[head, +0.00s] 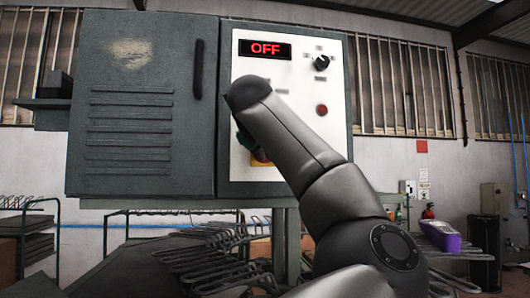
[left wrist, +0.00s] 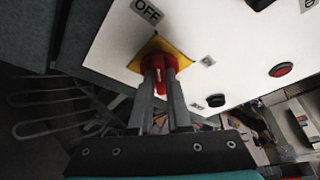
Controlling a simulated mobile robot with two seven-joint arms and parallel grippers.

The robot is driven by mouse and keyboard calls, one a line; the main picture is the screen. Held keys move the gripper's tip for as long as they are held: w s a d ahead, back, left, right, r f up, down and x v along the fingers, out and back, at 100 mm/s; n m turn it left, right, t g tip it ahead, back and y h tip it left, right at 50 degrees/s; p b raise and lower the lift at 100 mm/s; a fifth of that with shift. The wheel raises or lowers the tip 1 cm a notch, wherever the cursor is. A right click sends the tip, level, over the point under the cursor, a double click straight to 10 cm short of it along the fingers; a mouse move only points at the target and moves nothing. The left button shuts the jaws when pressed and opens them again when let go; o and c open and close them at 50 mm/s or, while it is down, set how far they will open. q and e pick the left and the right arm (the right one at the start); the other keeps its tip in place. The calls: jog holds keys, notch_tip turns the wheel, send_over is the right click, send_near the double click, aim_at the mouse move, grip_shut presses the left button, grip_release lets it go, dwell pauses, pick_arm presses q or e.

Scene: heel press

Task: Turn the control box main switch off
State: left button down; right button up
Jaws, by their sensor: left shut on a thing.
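The control box (head: 130,140) is a dark grey-green cabinet with a white panel on its right part. The lit display (head: 264,49) on the panel reads OFF in red. In the left wrist view the main switch (left wrist: 159,76) is a red handle on a yellow plate (left wrist: 180,52), with an OFF label (left wrist: 148,10) near it. My left gripper (left wrist: 160,88) has its two fingers on either side of the red handle and is shut on it. In the head view my left arm hides the switch, leaving a bit of yellow plate (head: 262,160). My right gripper is not in view.
A black selector knob (head: 321,62) and a red round button or lamp (head: 321,110) sit on the panel, right of my arm. Wire racks (head: 215,250) stand below the box. A purple object (head: 440,235) lies at the lower right.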

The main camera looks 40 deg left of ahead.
pick_arm(q)
jog(key=c, duration=0.9)
grip_release()
jog(key=shift+o, duration=0.2)
jog(key=b+v, duration=0.4)
jog(key=v, duration=1.1)
jog(key=shift+s+d, duration=0.1)
jog(key=shift+s, duration=0.05)
